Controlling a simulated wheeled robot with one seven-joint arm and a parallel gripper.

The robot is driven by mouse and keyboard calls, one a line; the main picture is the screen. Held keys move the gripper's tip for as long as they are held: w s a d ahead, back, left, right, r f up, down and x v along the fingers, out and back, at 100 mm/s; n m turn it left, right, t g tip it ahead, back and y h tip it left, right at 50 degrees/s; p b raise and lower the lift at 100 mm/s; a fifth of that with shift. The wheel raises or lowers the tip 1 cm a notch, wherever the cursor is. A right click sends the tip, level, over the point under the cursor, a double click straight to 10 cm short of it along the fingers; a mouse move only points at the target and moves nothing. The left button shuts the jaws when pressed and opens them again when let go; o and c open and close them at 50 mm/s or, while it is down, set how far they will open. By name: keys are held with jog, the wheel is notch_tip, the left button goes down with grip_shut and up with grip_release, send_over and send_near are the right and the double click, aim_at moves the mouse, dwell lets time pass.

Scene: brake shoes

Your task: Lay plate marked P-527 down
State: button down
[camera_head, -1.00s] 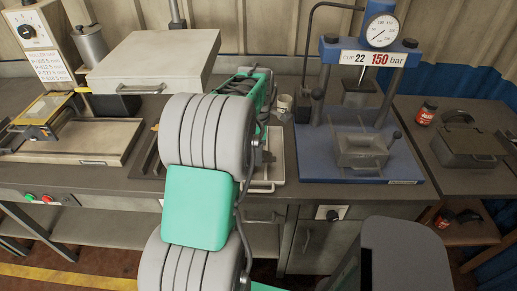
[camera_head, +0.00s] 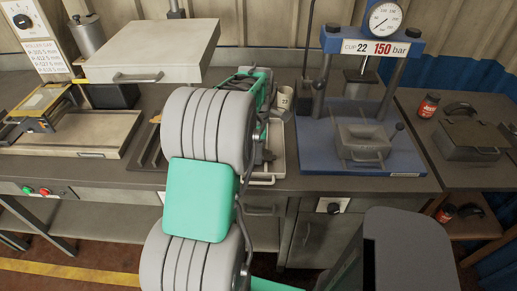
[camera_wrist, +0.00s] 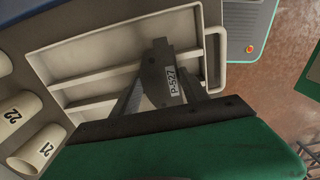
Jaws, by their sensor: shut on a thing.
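The plate marked P-527 (camera_wrist: 159,74) is a dark grey piece with a white label, seen in the wrist view. My gripper (camera_wrist: 160,95) is shut on it, with dark fingers on either side. The plate is over a pale tray (camera_wrist: 85,52) with raised ribs and a handle at its right. I cannot tell whether the plate touches the tray. In the head view the tray (camera_head: 277,160) is partly hidden behind my arm, and the plate cannot be made out.
Cups marked 22 (camera_wrist: 18,117) and 21 (camera_wrist: 36,147) stand beside the tray. A blue press (camera_head: 362,150) with a gauge is right of the tray. A flat-lidded box (camera_head: 153,50) and a roller unit (camera_head: 70,130) are at the left. A dark lidded case (camera_head: 468,139) is at far right.

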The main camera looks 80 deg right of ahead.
jog(key=shift+f, duration=0.1)
jog(key=shift+c, duration=0.9)
grip_release()
jog(key=shift+r+p, duration=1.45)
jog(key=shift+r, duration=0.6)
jog(key=s+a, duration=0.2)
jog(key=a, duration=0.9)
jog(key=shift+s+a, duration=0.3)
jog(key=shift+a, duration=0.1)
